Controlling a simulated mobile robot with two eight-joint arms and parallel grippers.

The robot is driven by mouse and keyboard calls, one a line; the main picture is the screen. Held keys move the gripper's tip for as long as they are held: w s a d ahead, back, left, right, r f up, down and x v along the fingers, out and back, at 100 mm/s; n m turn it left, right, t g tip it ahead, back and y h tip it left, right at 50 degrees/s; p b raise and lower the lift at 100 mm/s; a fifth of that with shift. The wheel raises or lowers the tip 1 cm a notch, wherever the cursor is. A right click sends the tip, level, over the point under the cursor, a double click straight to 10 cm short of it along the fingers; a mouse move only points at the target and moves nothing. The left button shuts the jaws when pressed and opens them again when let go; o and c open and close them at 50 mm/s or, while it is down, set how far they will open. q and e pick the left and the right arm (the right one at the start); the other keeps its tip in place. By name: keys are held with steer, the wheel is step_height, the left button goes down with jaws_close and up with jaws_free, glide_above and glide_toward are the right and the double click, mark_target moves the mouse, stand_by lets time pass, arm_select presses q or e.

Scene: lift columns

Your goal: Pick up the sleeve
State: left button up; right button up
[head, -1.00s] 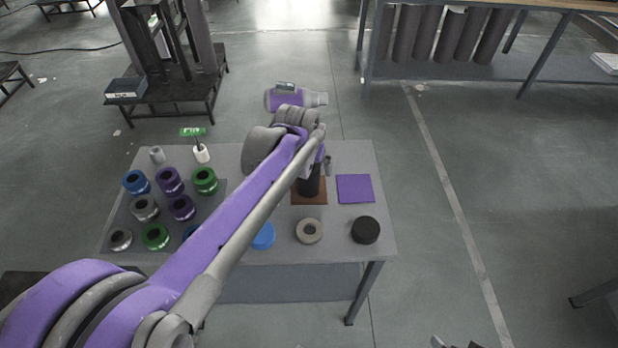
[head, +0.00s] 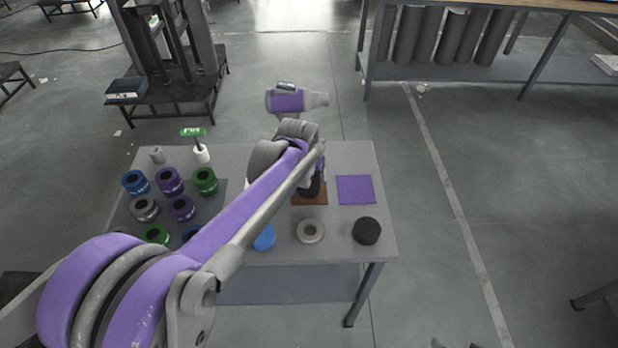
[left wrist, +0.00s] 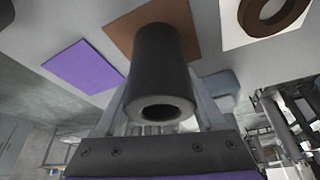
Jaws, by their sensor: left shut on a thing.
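The sleeve is a dark grey hollow cylinder (left wrist: 160,65) with a lighter ring around its open end, in the left wrist view. My left gripper (left wrist: 163,108) is shut on it, with a finger on each side. In the head view the sleeve (head: 314,189) shows only in part below my left gripper (head: 317,177), at the brown square pad (head: 308,200). The pad also shows behind the sleeve in the left wrist view (left wrist: 205,22). I cannot tell whether the sleeve touches the pad. My right gripper is not clearly in view.
A purple square (head: 355,189) lies right of the pad. A beige ring (head: 310,231), a black disc (head: 366,231) and a blue round piece (head: 264,237) lie along the front of the table (head: 345,255). Several coloured spools stand at the left. A lift column stands behind.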

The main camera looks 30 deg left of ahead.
arm_select(q)
jaws_close()
step_height(320, 180, up, 16)
steer(key=p, duration=0.5)
stand_by(0.6)
